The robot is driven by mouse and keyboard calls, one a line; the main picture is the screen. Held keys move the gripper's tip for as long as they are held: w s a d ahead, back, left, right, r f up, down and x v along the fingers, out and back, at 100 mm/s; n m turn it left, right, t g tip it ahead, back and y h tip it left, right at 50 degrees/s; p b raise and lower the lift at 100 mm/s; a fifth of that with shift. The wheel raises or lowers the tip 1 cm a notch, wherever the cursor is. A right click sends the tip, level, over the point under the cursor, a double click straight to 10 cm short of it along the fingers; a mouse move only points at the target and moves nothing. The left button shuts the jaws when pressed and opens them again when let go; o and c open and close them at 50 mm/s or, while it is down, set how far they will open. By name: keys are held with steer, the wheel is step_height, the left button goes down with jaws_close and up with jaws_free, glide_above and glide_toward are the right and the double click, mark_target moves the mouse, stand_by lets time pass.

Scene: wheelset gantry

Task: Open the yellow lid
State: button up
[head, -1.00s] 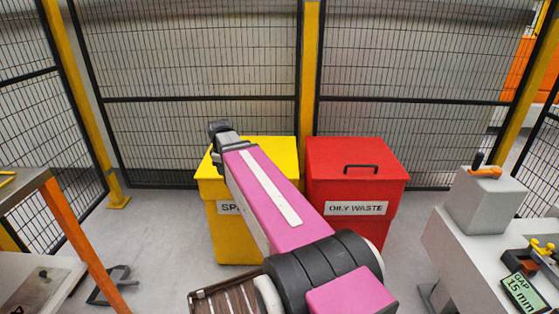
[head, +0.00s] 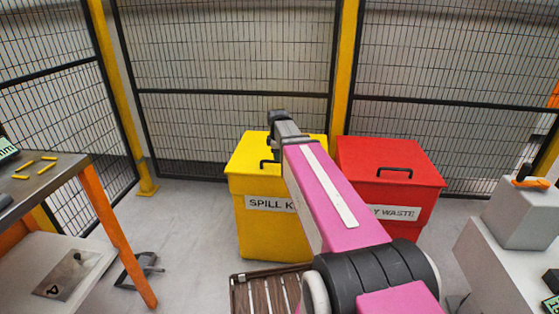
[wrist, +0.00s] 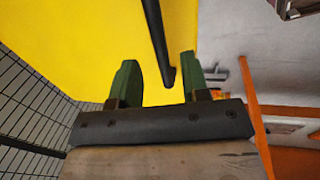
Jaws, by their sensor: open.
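The yellow lid (head: 250,150) is closed flat on the yellow bin (head: 265,230), labelled as a spill kit. Its black handle (head: 265,162) shows partly in the head view, left of my arm, which covers the rest. In the wrist view the yellow lid (wrist: 70,45) fills the upper left. The black handle (wrist: 155,40) runs as a bar down between the green fingers of my gripper (wrist: 157,72). The fingers are open and apart, with a gap to the bar; whether they are level with it is unclear. In the head view my fingertips are hidden behind my arm.
A red oily-waste bin (head: 390,190) with a closed lid stands close on the right. Mesh fencing (head: 230,80) and a yellow post (head: 346,70) are behind. A workbench (head: 50,175) stands left, a grey block (head: 520,210) on a table right.

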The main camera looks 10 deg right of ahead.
steer(key=shift+w+f, duration=0.2)
steer(key=shift+f, duration=0.65)
steer(key=shift+w+f, duration=0.15)
steer(key=shift+f, duration=0.7)
jaws_close()
steer(key=w+d+r, duration=0.3)
steer(key=w+r, duration=0.5)
steer(key=r, duration=0.5)
steer(key=w+d+r, duration=0.2)
steer(key=w+r, duration=0.6)
steer(key=r, duration=0.5)
steer(key=shift+w+d+r, duration=1.2)
steer(key=shift+w+d, duration=0.15)
steer(key=shift+w, duration=2.75)
steer(key=shift+w+d+r, duration=1.15)
steer(key=shift+w+d, duration=0.25)
steer(key=shift+w, duration=2.65)
steer(key=shift+w+d+r, duration=1.2)
steer(key=shift+w+d, duration=0.15)
steer(key=shift+w, duration=2.75)
